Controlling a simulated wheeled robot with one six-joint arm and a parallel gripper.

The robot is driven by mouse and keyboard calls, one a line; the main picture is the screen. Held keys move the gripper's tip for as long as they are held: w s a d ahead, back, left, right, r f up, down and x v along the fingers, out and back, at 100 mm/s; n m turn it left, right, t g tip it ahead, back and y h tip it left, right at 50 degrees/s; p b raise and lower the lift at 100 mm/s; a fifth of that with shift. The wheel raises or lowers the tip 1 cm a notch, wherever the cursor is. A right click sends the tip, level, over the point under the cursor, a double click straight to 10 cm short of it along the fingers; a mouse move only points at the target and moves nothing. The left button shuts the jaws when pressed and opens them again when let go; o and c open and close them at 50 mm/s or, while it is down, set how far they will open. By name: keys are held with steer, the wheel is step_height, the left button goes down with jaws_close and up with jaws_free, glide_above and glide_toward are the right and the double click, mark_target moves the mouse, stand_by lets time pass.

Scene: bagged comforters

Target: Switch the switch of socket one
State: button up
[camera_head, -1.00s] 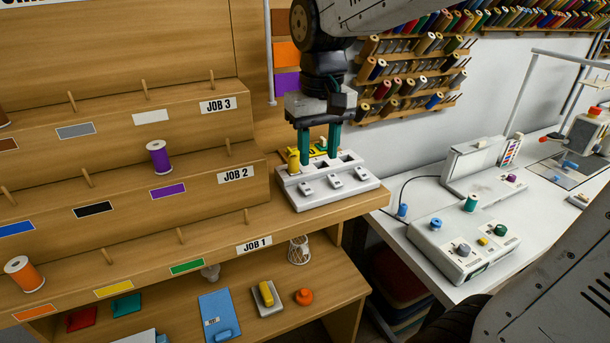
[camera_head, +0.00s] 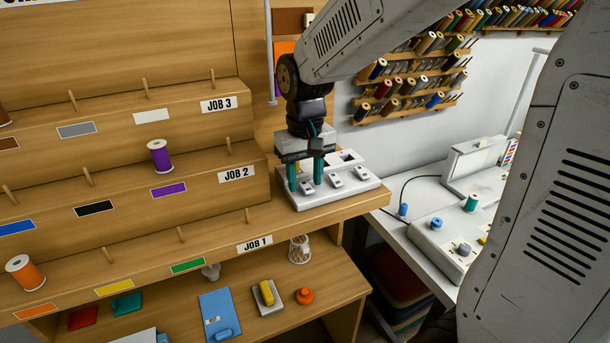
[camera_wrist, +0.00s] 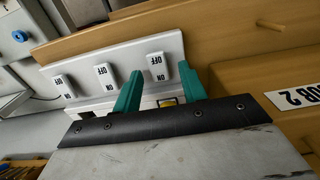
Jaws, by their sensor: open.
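A white socket strip (camera_head: 360,195) sits on the wooden counter, with a row of three rocker switches along its front. My gripper (camera_head: 305,183) points down over the left end of the strip, its two green fingers apart and empty. The left switch (camera_head: 307,187) shows between the fingertips; the middle switch (camera_head: 335,181) and right switch (camera_head: 361,173) are clear. In the wrist view the near switch (camera_wrist: 158,66), marked ON and OFF, lies just beyond and between the fingers. Contact cannot be told. A yellow plug part (camera_wrist: 168,101) shows behind the fingers. No socket numbers are readable.
Stepped wooden shelves with a purple spool (camera_head: 160,157) and pegs stand to the left. A white table (camera_head: 405,228) with thread spools is at the right. The counter in front of the strip is clear.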

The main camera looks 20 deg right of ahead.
jaws_close()
steer(key=shift+w+g, duration=0.3)
steer(key=shift+g, duration=0.8)
jaws_free()
step_height(320, 180, up, 8)
steer(key=w, duration=0.1)
steer(key=shift+w+f, duration=0.2)
steer(key=shift+w, duration=0.05)
